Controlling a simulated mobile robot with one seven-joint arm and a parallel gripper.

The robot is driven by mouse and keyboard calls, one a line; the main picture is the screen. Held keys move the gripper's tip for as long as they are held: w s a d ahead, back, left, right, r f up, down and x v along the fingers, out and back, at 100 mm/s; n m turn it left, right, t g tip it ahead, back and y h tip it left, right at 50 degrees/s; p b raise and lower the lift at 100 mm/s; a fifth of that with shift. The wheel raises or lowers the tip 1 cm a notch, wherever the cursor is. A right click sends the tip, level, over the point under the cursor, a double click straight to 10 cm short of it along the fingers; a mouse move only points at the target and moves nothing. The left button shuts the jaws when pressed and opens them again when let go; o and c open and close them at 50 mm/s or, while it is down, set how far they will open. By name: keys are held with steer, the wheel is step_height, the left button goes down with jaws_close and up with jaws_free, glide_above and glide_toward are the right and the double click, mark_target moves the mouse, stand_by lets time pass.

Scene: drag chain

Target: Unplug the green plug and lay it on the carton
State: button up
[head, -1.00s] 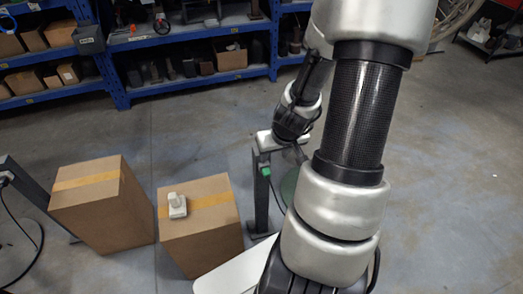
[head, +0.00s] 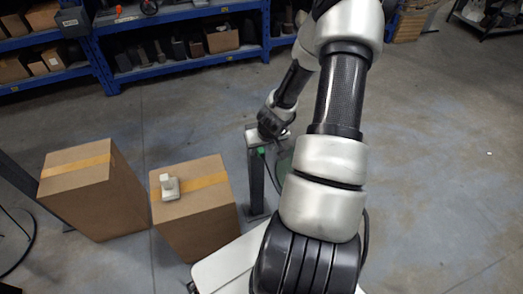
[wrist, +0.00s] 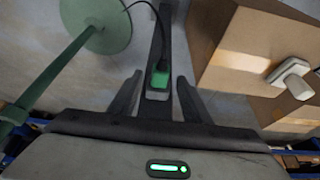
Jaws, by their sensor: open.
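The green plug (head: 261,151) sits at the top of a grey post (head: 255,182). In the wrist view the plug (wrist: 159,82) lies between the two finger tips, with a dark cable running from it. My gripper (wrist: 159,76) is open, one finger on each side of the plug, with gaps showing on both sides. In the head view my arm hides most of the gripper. A carton with a tape strip (head: 193,222) stands left of the post and bears a white plug-like block (head: 169,187). A second carton (head: 88,196) stands farther left.
A green round base with a green pole (wrist: 95,25) stands beside the post. The white block also shows in the wrist view (wrist: 290,72). Blue shelves (head: 180,65) line the back. Open grey floor lies to the right.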

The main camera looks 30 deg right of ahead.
steer(key=shift+w+f, duration=0.2)
steer(key=shift+f, duration=0.3)
jaws_close()
steer(key=shift+s, duration=0.15)
steer(key=shift+s+a+b, duration=0.15)
steer(key=shift+s+b, duration=0.3)
steer(key=shift+s, duration=0.2)
steer(key=shift+s+a+b, duration=0.15)
steer(key=shift+s+b, duration=0.3)
steer(key=shift+s, duration=0.2)
steer(key=shift+s, duration=0.1)
steer(key=shift+s+a+b, duration=0.2)
steer(key=shift+s+b, duration=0.1)
steer(key=shift+s, duration=0.5)
steer(key=shift+s+a+b, duration=0.25)
steer(key=shift+s+b, duration=0.1)
steer(key=shift+s, duration=0.4)
steer(key=shift+s+a+b, duration=0.2)
steer(key=shift+s+b, duration=0.1)
steer(key=shift+s, duration=0.5)
